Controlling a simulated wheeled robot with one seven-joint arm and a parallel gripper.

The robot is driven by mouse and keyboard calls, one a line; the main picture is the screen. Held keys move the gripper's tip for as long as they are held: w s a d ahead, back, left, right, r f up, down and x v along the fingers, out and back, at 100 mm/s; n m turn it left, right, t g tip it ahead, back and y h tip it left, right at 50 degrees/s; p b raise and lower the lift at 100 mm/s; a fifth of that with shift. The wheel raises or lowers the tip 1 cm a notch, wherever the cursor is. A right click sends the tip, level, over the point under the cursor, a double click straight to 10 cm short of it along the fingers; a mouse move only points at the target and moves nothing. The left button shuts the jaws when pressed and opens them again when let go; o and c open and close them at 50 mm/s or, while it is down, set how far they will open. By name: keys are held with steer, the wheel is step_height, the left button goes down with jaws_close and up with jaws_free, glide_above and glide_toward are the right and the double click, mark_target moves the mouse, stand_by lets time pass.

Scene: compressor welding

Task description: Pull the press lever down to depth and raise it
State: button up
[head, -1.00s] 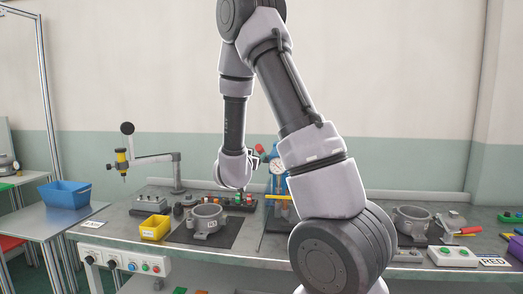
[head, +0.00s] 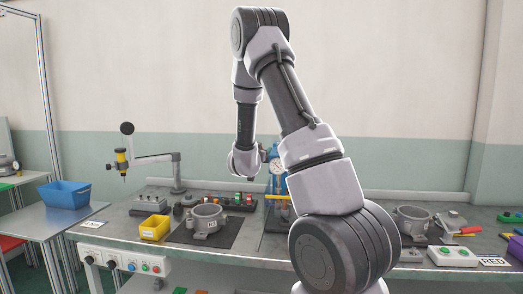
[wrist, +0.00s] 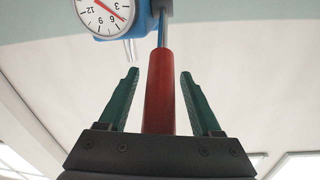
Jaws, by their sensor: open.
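The press lever's red grip (wrist: 160,92) shows in the wrist view on a steel rod, between the fingers of my gripper (wrist: 159,74). The fingers are open, with a gap on each side of the grip. The blue press (head: 276,184) stands on the bench in the head view, left of my forearm. Its round white gauge (wrist: 105,14) is at the top left of the wrist view. In the head view my wrist is just left of the press; my fingers and the lever grip are hidden there.
A grey ring-shaped housing (head: 206,217) sits on a dark mat left of the press. A yellow bin (head: 155,228) and a jointed arm stand (head: 177,172) are farther left. Another housing (head: 412,221) is at the right. My own arm covers the bench middle.

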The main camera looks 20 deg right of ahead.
jaws_close()
stand_by(1.3)
